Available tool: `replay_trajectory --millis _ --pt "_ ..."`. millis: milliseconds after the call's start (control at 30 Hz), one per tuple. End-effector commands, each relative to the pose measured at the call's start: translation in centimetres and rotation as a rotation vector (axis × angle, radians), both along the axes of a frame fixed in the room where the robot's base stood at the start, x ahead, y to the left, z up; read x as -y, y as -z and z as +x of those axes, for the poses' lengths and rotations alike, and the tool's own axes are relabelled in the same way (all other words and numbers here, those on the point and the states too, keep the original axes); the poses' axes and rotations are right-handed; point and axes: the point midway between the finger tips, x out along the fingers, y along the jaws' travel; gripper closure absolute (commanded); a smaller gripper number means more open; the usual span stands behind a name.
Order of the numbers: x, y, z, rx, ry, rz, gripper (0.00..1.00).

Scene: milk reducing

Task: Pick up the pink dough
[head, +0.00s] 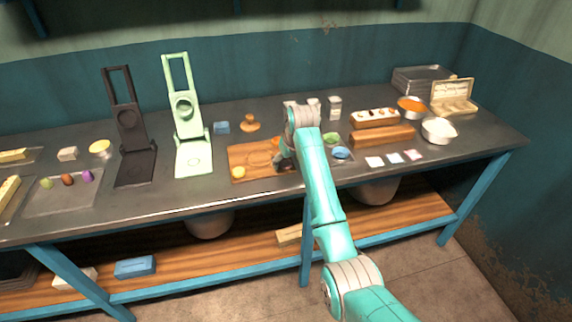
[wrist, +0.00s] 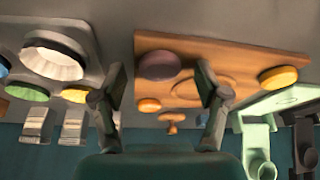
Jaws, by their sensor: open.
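The pink dough looks like a dull mauve-pink round disc (wrist: 158,64) on the wooden board (wrist: 230,52) in the wrist view. It appears between and just beyond my gripper's fingertips (wrist: 160,80), with nothing held. My gripper (head: 284,160) is open over the right part of the wooden board (head: 240,158) in the head view, where my arm hides the pink dough. I cannot tell whether the fingers touch it. A yellow dough disc (head: 238,172) lies at the board's front left. An orange disc (wrist: 149,105) lies near the pink dough in the wrist view.
A pale green press (head: 193,158) and a black press (head: 137,165) stand left of the board. A wooden stamp (head: 250,123) stands behind it. Small green (head: 331,138) and blue (head: 341,153) bowls sit close right of my arm. A wooden block (head: 382,136) stands farther right.

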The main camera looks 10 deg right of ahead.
Motion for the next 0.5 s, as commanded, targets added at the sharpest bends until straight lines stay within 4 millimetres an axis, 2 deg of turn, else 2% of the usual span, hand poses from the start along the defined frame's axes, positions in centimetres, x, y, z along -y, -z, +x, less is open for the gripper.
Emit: replay_trajectory --millis 200,233,433,500 --pt "-0.01 0.09 0.06 0.001 0.0 0.0 0.26" --pt "-0.01 0.09 0.06 0.001 0.0 0.0 0.28" --pt "-0.01 0.09 0.05 0.001 0.0 0.0 0.78" --pt "-0.01 0.09 0.04 0.0 0.0 0.0 0.8"
